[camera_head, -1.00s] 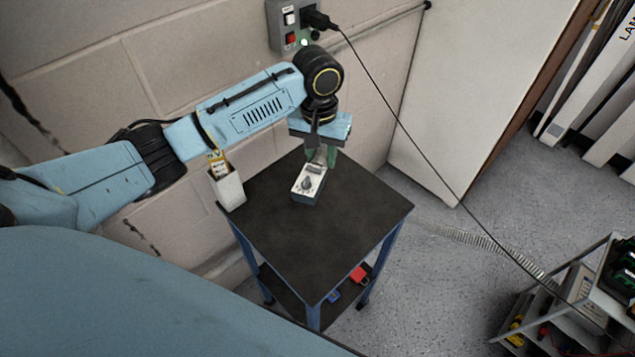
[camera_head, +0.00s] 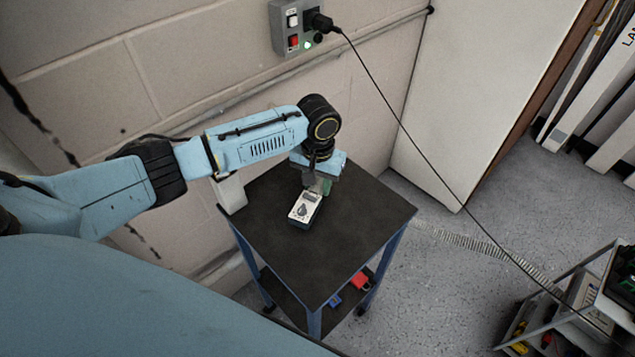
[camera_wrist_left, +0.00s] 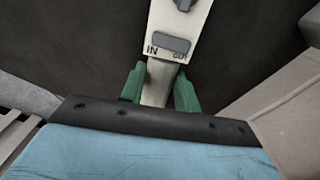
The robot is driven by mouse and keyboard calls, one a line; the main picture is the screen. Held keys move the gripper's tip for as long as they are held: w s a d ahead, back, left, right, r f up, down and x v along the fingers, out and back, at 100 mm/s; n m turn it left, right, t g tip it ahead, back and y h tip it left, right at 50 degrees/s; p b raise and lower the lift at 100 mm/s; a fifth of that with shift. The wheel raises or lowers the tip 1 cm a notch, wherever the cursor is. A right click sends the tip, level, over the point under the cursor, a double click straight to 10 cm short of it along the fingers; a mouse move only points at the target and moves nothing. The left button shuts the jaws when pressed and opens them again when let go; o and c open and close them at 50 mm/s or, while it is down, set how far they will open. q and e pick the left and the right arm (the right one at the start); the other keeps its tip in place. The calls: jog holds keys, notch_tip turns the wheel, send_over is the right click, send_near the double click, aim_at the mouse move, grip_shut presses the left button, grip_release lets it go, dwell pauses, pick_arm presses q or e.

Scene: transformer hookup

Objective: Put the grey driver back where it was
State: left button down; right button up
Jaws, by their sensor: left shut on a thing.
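The grey driver, as I take it, is a small box (camera_head: 305,209) with a pale top, a dark dial and darker sides, over the black top of the blue-legged table (camera_head: 285,262). In the left wrist view the driver (camera_wrist_left: 171,24) shows a grey block and the words IN and OUT near its end. My left gripper (camera_head: 319,186) is at the driver's far end. Its green fingers (camera_wrist_left: 158,88) are shut on that pale end, one on each side. I cannot tell whether the driver touches the table. My right gripper is not in view.
A white holder (camera_head: 231,194) stands at the table's left corner, partly behind my arm. The table's front and right are clear. A wall socket box (camera_head: 292,27) has a black cable running across to the right. A shelf cart (camera_head: 560,310) stands at lower right.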

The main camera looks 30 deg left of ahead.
aim_at(318, 183)
pick_arm(q)
jog(key=c, duration=1)
grip_release()
jog(key=shift+c, duration=0.2)
notch_tip(318, 183, up, 12)
jog(key=p, duration=0.1)
jog(key=shift+w, duration=0.1)
